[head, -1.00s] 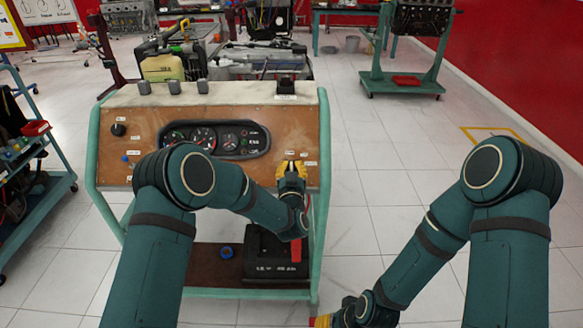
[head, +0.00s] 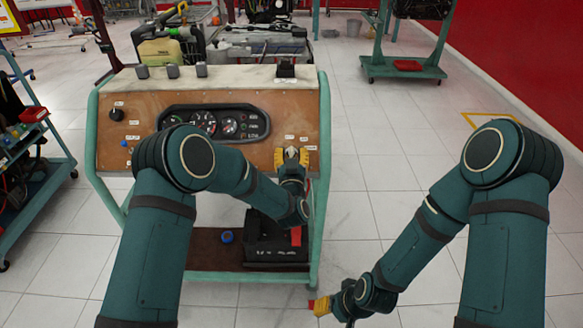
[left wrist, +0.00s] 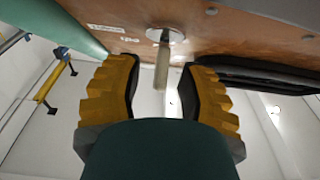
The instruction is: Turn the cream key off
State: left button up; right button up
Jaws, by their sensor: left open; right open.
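The cream key (left wrist: 162,66) is a pale, narrow bar standing out from a round metal disc on the brown wooden panel (head: 240,105) of the engine trainer. In the left wrist view it lies between the two yellow fingers of my left gripper (left wrist: 163,95), with gaps on both sides. In the head view my left gripper (head: 292,157) is at the panel's right side, below small white labels, and its fingers mostly hide the key. My left gripper is open. My right gripper (head: 319,306) is open and empty, low over the floor, away from the panel.
A dark gauge cluster (head: 215,122) is left of my left gripper. A black knob (head: 117,114) sits at the panel's left. A black battery (head: 272,240) stands on the shelf below. A teal tool cart (head: 40,150) is at the left.

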pick_arm(q)
jog(key=s+f, duration=0.1)
jog(key=s, duration=1)
jog(key=shift+f, duration=0.15)
